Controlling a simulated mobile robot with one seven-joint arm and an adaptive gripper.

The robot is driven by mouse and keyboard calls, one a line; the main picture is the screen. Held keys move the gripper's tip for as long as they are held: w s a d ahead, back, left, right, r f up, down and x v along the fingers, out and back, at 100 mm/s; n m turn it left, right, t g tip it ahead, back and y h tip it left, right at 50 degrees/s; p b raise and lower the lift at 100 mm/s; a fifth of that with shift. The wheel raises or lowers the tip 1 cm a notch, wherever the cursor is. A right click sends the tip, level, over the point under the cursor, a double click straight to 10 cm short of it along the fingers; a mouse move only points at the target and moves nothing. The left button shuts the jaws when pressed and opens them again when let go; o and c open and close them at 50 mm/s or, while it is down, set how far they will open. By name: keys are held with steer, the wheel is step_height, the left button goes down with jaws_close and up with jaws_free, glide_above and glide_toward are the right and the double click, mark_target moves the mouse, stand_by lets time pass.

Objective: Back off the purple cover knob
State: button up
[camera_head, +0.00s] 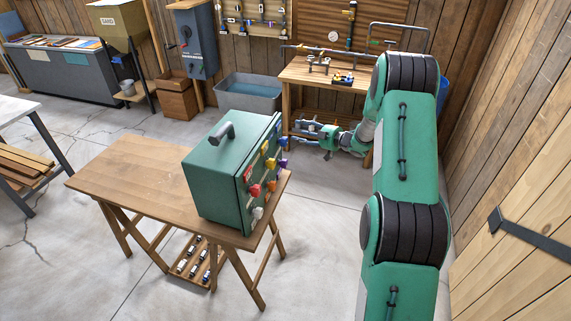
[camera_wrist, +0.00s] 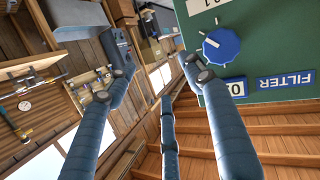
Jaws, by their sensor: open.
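The green box (camera_head: 215,165) stands upright on the wooden table, with coloured knobs on its right-hand face. The purple knob (camera_head: 283,163) is small and sits low near the far end of that face, below a blue knob (camera_head: 284,141). My gripper (camera_head: 300,129) is in front of the far end of that face, apart from the knobs. In the wrist view my gripper (camera_wrist: 155,62) has its fingers spread with nothing between them. A blue knob (camera_wrist: 222,46) on the green panel shows beyond the right finger. I cannot make out the purple knob there.
Red (camera_head: 255,190) and yellow (camera_head: 271,163) knobs stick out of the same face. A workbench (camera_head: 300,72) with tools stands behind my gripper, and a grey water tub (camera_head: 250,98) is to its left. The floor right of the table is clear.

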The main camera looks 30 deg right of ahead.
steer(key=s+d+f+y+p, duration=0.1)
steer(key=s+f+y, duration=0.2)
steer(key=s+f, duration=0.35)
steer(key=n+g+y+p, duration=0.1)
steer(key=n+y, duration=0.1)
steer(key=y, duration=0.2)
glide_toward(285, 165)
steer(key=d, duration=0.2)
steer(key=s+d+f, duration=0.1)
steer(key=shift+d, duration=0.35)
steer(key=x, duration=1.3)
steer(key=shift+w+a+f, duration=0.3)
steer(key=shift+f, duration=0.05)
steer(key=c, duration=1.2)
